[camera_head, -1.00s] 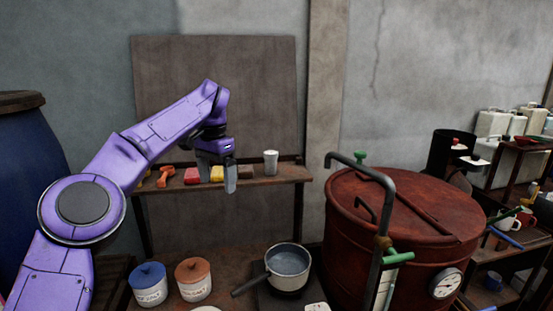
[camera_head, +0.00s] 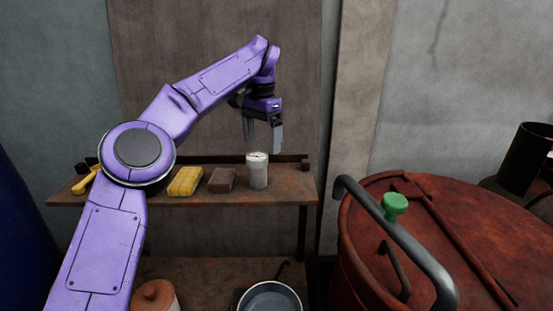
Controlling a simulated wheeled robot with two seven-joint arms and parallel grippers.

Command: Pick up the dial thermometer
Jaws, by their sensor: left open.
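A grey-white cup (camera_head: 258,174) stands upright on the wall shelf. A pale round face with small dark marks shows at its mouth and looks like the dial thermometer (camera_head: 257,156); any stem is hidden inside the cup. My left gripper (camera_head: 263,143) is open and empty, fingers pointing down, just above the cup and the pale face. I cannot tell whether a fingertip touches it. My right gripper is out of view.
On the shelf (camera_head: 219,203), a brown block (camera_head: 222,180) and a yellow block (camera_head: 185,181) stand left of the cup. The rusty red vat (camera_head: 365,260), with a bent grey pipe (camera_head: 413,249) and green knob (camera_head: 395,205), fills the lower right. A pan (camera_head: 270,297) is below.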

